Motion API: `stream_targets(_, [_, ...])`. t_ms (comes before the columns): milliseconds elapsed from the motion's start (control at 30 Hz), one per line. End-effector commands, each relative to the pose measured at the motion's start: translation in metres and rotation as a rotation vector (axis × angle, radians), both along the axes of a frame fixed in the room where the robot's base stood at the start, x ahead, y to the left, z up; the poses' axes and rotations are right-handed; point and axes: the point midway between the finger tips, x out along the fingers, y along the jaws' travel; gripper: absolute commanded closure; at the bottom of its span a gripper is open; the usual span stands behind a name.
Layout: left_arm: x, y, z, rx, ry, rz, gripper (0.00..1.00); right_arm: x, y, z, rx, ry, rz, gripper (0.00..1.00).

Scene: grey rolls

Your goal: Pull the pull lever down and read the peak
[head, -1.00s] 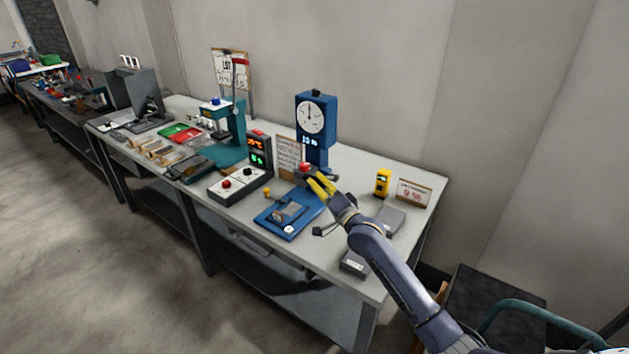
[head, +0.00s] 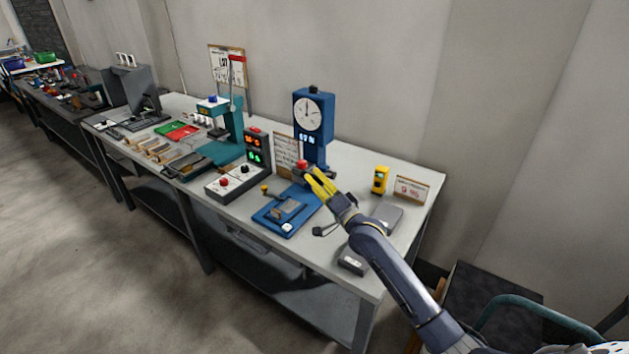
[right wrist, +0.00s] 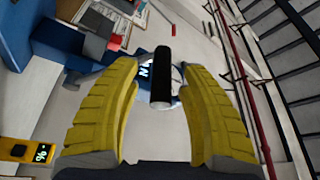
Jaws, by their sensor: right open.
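The blue pull tester (head: 314,110) stands upright at the back of the bench, with a round white dial and a small lit display (head: 307,136) that seems to read about 67 N. A red knob (head: 302,165) shows low at its front, beside my fingertips. My right gripper (head: 318,183) is open in front of the tester. In the right wrist view, a black cylindrical handle (right wrist: 161,75), seemingly the pull lever's grip, lies between the spread yellow fingers (right wrist: 160,105), with gaps on both sides. The lever's arm is mostly hidden in the head view. My left gripper is out of view.
A blue fixture (head: 285,213) lies in front of the tester, and a control box (head: 233,182) stands left of it. A yellow meter (head: 380,179), a sign (head: 412,187) and a grey plate (head: 386,215) are at the right. A teal press (head: 228,125) stands further left.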

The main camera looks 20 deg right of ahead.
Motion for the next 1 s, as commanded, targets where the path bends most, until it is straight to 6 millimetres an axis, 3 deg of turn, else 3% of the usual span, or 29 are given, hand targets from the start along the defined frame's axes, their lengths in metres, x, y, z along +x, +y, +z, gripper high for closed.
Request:
stream_targets(500, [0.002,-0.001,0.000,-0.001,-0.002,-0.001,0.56,-0.079,-0.020,-0.016,-0.001,0.002,0.001,0.57])
stream_targets(733, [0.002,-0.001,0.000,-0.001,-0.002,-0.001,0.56,-0.098,-0.026,-0.020,-0.002,0.002,0.000,0.57])
stream_targets(1000, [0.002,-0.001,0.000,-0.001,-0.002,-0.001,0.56,-0.104,-0.027,-0.020,0.000,0.000,0.001,0.57])
